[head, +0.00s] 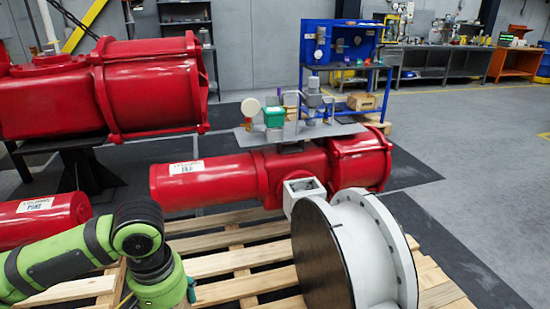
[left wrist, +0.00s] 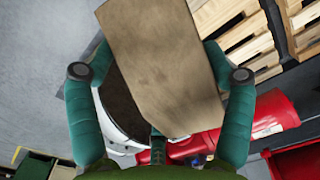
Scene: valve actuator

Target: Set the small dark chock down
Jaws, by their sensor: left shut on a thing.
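My left gripper (left wrist: 161,74) shows in the left wrist view with one green finger on each side of a brown, wood-like block (left wrist: 165,62). It is shut on this block, which looks mid-brown rather than dark and fills the middle of that view. I take it to be the chock. In the head view my left arm comes in at the lower left, and its fingers and the block are out of sight below the frame. My right gripper is in neither view.
A white flanged valve (head: 378,240) with a dark disc face stands on a slatted wooden pallet (head: 232,262). A red actuator (head: 215,182) lies behind it, with a grey plate carrying small parts (head: 275,115) above. A larger red actuator (head: 150,85) is at upper left. Grey floor (head: 480,170) is open at right.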

